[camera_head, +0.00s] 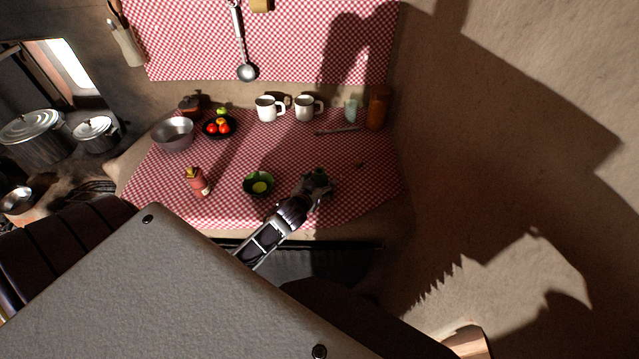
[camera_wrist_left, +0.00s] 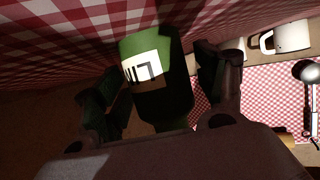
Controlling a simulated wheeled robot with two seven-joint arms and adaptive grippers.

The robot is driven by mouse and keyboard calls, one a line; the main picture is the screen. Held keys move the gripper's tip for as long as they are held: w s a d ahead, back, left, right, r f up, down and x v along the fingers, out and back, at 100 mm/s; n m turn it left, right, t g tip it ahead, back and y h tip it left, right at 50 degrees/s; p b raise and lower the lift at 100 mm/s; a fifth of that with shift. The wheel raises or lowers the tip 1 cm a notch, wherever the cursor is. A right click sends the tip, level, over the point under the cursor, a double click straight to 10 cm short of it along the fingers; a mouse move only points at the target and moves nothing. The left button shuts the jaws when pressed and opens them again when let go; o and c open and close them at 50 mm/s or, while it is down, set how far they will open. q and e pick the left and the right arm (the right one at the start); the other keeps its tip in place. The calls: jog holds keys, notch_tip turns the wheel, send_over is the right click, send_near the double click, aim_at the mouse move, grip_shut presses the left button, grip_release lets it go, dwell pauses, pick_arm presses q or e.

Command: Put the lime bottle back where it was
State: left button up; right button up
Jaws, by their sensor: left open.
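The lime bottle is dark green with a white label. In the left wrist view the lime bottle (camera_wrist_left: 147,68) is between my open left fingers (camera_wrist_left: 162,75), its label upside down in the picture and its base at or close to the checked cloth. In the head view my left gripper (camera_head: 318,186) is low over the front right part of the cloth-covered table (camera_head: 350,160). There the bottle is mostly hidden by the gripper, with a bit of dark green showing. I cannot tell whether a finger touches it. My right gripper is not in view.
Two white mugs (camera_head: 268,108), a glass (camera_head: 350,110) and a brown jar (camera_head: 378,109) stand at the back. The right front cloth is fairly clear.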

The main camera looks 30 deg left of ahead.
pick_arm(q)
jog(key=shift+s+r, duration=0.1)
jog(key=shift+r, duration=0.05)
jog(key=shift+v, duration=5.9)
jog(key=shift+s+d, duration=0.1)
jog(key=shift+d, duration=0.05)
